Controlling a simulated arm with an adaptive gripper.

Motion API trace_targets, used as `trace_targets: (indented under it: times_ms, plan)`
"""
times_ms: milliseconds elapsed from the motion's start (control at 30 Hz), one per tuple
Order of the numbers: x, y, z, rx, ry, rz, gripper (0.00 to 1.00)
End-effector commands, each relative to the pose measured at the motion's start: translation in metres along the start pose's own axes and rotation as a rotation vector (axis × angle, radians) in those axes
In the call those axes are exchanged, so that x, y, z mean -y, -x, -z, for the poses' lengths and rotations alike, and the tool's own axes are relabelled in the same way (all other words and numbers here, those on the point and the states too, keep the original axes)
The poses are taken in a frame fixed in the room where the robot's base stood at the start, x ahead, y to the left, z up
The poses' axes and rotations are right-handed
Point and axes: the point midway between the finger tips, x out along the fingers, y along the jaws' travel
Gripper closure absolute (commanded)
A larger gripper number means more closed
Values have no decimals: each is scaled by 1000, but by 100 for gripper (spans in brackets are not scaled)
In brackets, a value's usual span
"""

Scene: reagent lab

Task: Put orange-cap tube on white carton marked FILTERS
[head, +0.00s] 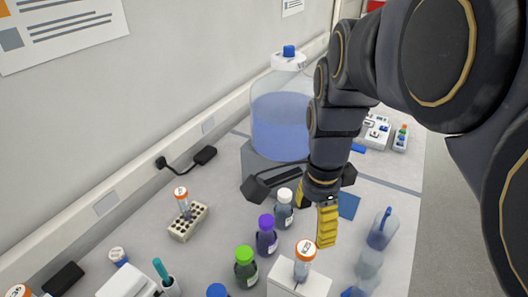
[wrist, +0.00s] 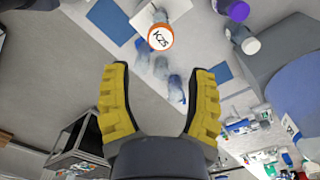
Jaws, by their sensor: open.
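An orange-cap tube (head: 304,258) stands upright at the bottom of the head view, apparently on top of a white carton (head: 318,287); no marking on the carton is legible. In the wrist view an orange cap (wrist: 161,38) with dark lettering lies beyond the fingertips, with a white surface behind it. My gripper (head: 327,225) has its yellow fingers spread and empty, apart from the tube; in the wrist view both fingers (wrist: 160,72) show wide apart.
Purple-cap (head: 267,238), green-cap (head: 246,268) and white-cap (head: 284,212) bottles stand close left of the gripper. A large blue-liquid carboy (head: 281,120) stands behind. A wash bottle (head: 382,230) is at right. Bare bench shows around the small rack.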

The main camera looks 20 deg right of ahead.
Motion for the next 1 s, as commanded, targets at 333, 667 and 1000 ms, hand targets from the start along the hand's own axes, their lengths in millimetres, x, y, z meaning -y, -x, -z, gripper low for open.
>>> trace_targets:
  times_ms: [333,667,1000]
  plan:
    - [-74,-9,-42,47,821,-74,44]
    - [-136,-24,-60,122,1522,-124,44]
    - [-138,-25,-60,127,1560,-125,44]
